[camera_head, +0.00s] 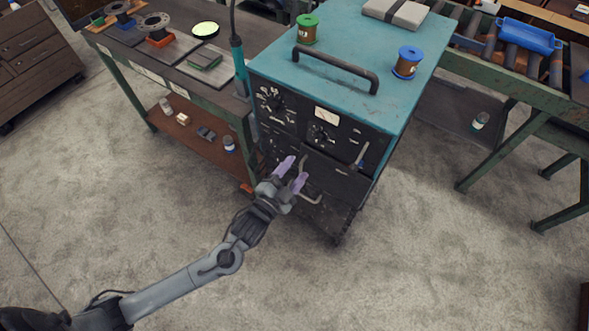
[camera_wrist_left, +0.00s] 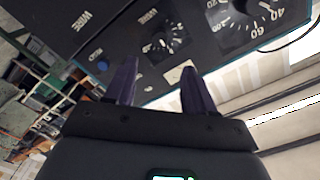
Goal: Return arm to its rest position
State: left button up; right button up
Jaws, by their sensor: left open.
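My left arm (camera_head: 190,281) reaches in from the lower left of the head view. Its gripper (camera_head: 293,173) is open, with purple fingertips apart and nothing seen between them. The gripper is in front of the lower front of a teal-topped black welding machine (camera_head: 328,127). In the left wrist view the two fingers (camera_wrist_left: 158,82) stand apart below the machine's dial panel (camera_wrist_left: 130,40). I cannot tell whether they touch the panel. My right gripper does not show in either view.
A workbench (camera_head: 268,10) with flanges and plates stands left of the machine. A roller conveyor (camera_head: 500,62) stands at the right. Green (camera_head: 307,29) and blue (camera_head: 408,62) spools sit on the machine top. The concrete floor (camera_head: 410,270) in front is clear.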

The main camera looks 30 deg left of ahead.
pick_arm(q)
jog(key=s+a+f+n+g+y, duration=0.1)
jog(key=s+f+n+g, duration=0.25)
jog(key=s+g, duration=0.6)
jog(key=s+a+f+n+g+y, duration=0.1)
jog(key=s+f+n+g, duration=0.3)
jog(key=s, duration=1.1)
notch_tip(320, 180, up, 29)
jog(key=p, duration=2.8)
jog(key=shift+a+n+g, duration=0.15)
jog(key=shift+n+g, duration=0.2)
jog(key=shift+g, duration=0.1)
jog(key=shift+s, duration=0.1)
